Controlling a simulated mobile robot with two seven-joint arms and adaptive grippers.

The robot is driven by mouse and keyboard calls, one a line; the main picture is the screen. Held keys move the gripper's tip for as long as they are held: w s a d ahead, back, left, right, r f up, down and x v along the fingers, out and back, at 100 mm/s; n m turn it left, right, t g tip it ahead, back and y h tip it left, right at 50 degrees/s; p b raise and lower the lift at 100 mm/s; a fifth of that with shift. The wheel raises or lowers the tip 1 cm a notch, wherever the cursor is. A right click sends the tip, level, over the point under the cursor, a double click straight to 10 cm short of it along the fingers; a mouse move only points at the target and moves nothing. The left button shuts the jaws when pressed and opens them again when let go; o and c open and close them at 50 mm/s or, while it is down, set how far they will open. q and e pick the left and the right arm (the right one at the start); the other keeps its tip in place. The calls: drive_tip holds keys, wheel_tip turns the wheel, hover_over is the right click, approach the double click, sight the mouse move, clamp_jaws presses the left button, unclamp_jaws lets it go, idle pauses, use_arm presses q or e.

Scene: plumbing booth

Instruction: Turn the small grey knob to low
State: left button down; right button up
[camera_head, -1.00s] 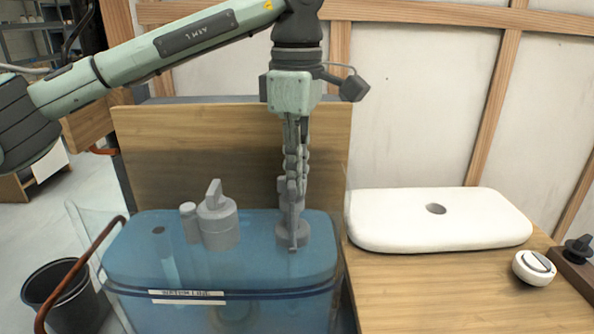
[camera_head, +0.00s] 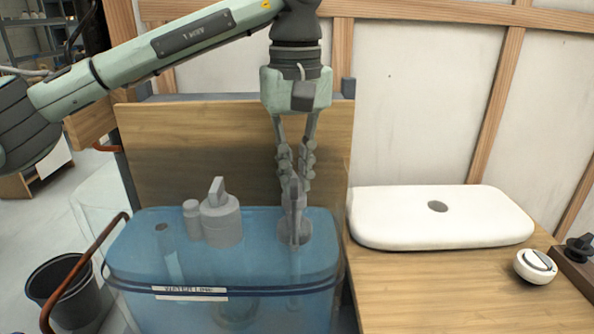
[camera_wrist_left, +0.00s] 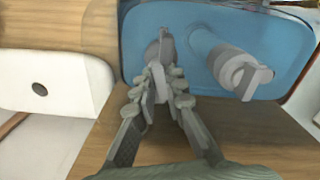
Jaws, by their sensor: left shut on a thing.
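The small grey knob (camera_head: 295,238) stands on the right part of the blue translucent tank's lid (camera_head: 265,225). My left gripper (camera_head: 293,192) points straight down over it, with its fingers closed on the knob's upright grip. In the left wrist view the two fingertips (camera_wrist_left: 159,88) meet on both sides of the grip, and part of the knob (camera_wrist_left: 166,45) shows beyond them. The fingers hide most of the knob, and I cannot read any low mark or its exact setting. My right gripper is not in view.
A larger grey valve (camera_head: 221,222) with an upright handle stands left on the lid; it also shows in the left wrist view (camera_wrist_left: 243,75). A wooden board (camera_head: 200,140) rises behind. A white tank lid (camera_head: 440,222) and white dial (camera_head: 535,266) are on the right.

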use_arm(q)
drive_tip(key=shift+s+a+f+m, duration=0.1)
drive_tip(key=shift+f+m, duration=0.05)
drive_tip(key=shift+m, duration=0.7)
drive_tip(key=shift+s+a+f+m, duration=0.1)
drive_tip(key=shift+f+m, duration=0.05)
drive_tip(key=shift+m, duration=0.7)
drive_tip(key=c, duration=1.6)
unclamp_jaws()
drive_tip(key=shift+w, duration=0.1)
drive_tip(key=shift+r, duration=0.2)
drive_tip(key=shift+w+r, duration=0.15)
drive_tip(key=shift+r, duration=0.4)
wheel_tip(320, 180, up, 11)
drive_tip(key=shift+d+f, duration=0.1)
